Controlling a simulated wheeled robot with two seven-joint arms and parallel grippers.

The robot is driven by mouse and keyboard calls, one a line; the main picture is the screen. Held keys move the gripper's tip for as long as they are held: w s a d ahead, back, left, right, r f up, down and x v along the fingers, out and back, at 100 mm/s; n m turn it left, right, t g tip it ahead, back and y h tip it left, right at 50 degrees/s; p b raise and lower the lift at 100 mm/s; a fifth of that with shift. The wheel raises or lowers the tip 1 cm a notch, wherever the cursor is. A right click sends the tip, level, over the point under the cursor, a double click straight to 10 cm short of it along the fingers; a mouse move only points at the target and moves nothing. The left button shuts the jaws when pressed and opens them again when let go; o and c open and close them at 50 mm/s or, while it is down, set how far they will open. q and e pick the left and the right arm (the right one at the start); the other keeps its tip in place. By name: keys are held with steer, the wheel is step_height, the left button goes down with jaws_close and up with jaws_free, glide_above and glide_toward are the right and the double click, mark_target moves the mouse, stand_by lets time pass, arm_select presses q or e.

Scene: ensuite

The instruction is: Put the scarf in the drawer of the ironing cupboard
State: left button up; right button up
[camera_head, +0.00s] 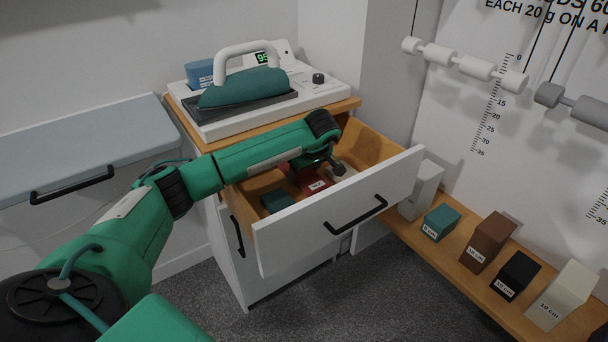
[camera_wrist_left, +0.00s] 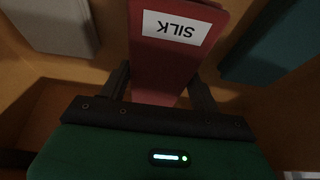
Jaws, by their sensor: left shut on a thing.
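The drawer (camera_head: 335,212) of the ironing cupboard is pulled open, with a white front and a black handle. My left arm reaches over it, and my left gripper (camera_head: 325,172) is down inside. In the left wrist view the gripper (camera_wrist_left: 160,90) is shut on a red folded scarf (camera_wrist_left: 175,65) with a white label reading SILK. The red scarf also shows in the head view (camera_head: 312,184), low in the drawer. Whether it touches the drawer floor is hard to tell. My right gripper is out of view.
A dark teal folded item (camera_head: 278,200) and a pale grey item (camera_wrist_left: 55,25) lie in the drawer beside the red one. A shelf with several labelled blocks (camera_head: 488,242) is at the right.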

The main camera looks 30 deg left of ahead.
arm_select(q)
steer(key=shift+f, duration=0.4)
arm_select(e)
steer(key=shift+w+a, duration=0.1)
arm_select(q)
steer(key=shift+f, duration=0.2)
steer(key=o, duration=1)
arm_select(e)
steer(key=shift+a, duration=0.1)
arm_select(q)
steer(key=shift+r, duration=0.1)
steer(key=shift+r, duration=0.25)
steer(key=p+v, duration=0.1)
steer(key=v, duration=1)
steer(key=shift+s+d+r, duration=0.1)
steer(key=shift+d+r, duration=0.15)
steer(key=shift+r, duration=0.05)
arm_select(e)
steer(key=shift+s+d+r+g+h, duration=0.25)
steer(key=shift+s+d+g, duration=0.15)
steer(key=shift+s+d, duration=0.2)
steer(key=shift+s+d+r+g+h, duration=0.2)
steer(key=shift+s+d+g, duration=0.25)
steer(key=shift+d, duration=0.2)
